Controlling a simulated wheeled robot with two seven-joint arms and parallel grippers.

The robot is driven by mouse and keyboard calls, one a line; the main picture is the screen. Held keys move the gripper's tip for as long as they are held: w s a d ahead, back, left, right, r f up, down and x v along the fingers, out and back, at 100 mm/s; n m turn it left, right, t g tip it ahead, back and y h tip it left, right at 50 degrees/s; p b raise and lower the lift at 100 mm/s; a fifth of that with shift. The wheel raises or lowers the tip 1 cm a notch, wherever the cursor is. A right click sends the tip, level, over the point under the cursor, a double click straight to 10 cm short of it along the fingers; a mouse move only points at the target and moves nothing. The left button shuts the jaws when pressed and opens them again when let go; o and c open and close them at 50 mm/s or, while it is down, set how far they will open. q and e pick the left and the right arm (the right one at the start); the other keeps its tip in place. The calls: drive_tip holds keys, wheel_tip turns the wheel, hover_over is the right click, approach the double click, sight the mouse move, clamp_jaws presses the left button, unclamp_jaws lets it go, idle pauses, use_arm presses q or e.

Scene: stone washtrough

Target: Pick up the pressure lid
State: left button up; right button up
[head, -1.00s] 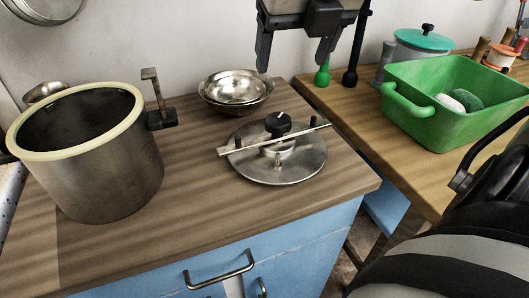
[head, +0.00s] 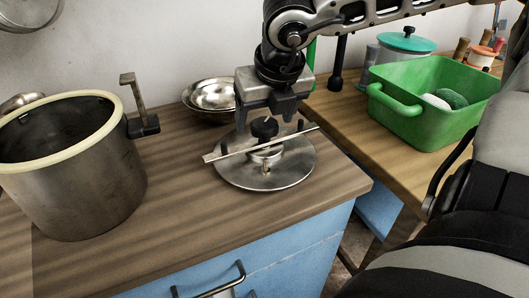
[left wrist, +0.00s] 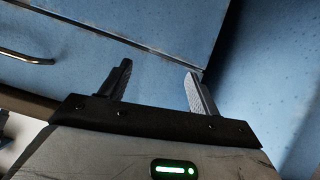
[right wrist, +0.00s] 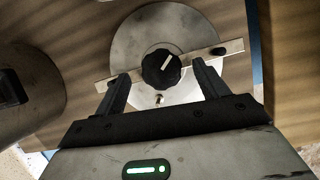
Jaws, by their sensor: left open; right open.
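The pressure lid (head: 285,176) is a round metal disc with a flat crossbar and a black knob (head: 264,129) on top. It lies flat on the wooden counter. My right gripper (head: 267,122) is open over the lid, with its fingertips on either side of the knob. In the right wrist view the knob (right wrist: 161,68) shows between and just beyond the open fingers (right wrist: 163,82) of that gripper, and I see no contact. My left gripper (left wrist: 158,80) is open and empty in front of blue cabinet fronts. It is not seen in the head view.
A large open pot (head: 75,178) with a cream rim stands left on the counter, its upright bracket facing the lid. Metal bowls (head: 213,96) sit behind the lid, close to my right gripper. A green basin (head: 430,110) stands on the right-hand table.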

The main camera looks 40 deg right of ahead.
sight(265, 123)
drive_tip(key=shift+x, duration=1.5)
drive_tip(key=shift+d, duration=0.1)
clamp_jaws()
drive_tip(key=shift+r, duration=0.1)
